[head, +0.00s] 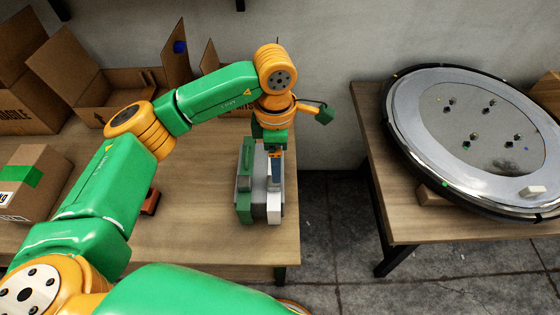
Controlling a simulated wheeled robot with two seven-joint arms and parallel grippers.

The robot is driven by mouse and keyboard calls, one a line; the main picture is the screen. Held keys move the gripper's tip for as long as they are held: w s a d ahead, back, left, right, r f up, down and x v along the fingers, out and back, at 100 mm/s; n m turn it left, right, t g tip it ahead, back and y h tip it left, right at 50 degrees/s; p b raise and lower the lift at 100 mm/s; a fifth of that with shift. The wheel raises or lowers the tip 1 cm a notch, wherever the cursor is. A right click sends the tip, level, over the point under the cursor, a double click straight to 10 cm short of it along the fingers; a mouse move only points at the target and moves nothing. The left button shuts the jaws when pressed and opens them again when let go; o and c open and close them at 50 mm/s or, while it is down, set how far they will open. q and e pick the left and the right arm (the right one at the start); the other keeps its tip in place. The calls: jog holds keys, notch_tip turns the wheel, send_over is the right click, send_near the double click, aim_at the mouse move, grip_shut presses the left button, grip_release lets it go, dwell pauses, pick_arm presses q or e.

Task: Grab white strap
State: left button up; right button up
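A white upright piece (275,195), which may be the white strap, stands at the right side of a group of upright pieces on the left table. A dark grey piece and a green piece (245,185) are beside it on its left. My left gripper (274,165) points down at the top of this group, over the white piece. Its fingers overlap the pieces in the picture, so I cannot tell whether it is open or shut, or touching. My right gripper is not in view.
Open cardboard boxes (110,85) stand at the back left, and a closed box (35,180) is at the left. A round grey plate with a black rim (410,115) lies on the right table. A floor gap (330,215) separates the tables.

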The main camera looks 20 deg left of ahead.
pick_arm(q)
jog(key=f, duration=0.2)
jog(key=f+p, duration=0.1)
jog(key=f, duration=0.1)
jog(key=s+f+p, duration=0.1)
jog(key=f, duration=0.1)
jog(key=shift+a+f, duration=0.15)
jog(key=shift+a, duration=0.15)
jog(key=shift+w+f, duration=0.1)
jog(key=shift+f, duration=0.2)
grip_shut()
